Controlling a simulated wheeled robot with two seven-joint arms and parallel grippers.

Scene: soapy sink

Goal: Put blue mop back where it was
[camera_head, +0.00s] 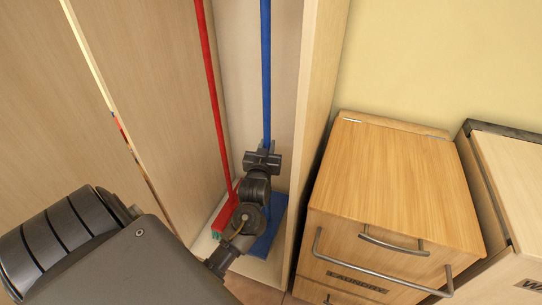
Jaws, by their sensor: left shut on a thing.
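The blue mop stands upright inside a tall wooden cabinet (318,100). Its long handle (266,70) rises out of the top of the picture, and its flat blue head (268,238) is at the cabinet floor. My left gripper (266,150) is shut on the lower part of the blue handle. The gripper and arm hide part of the handle and some of the mop head. I cannot tell if the head rests fully on the floor. My right gripper is not in view.
A red broom (216,95) with a red head (228,218) stands just left of the blue mop. The cabinet's walls are close on both sides. A wooden drawer unit (395,185) labelled laundry, with a metal bar handle, stands to the right, beside another unit (515,180).

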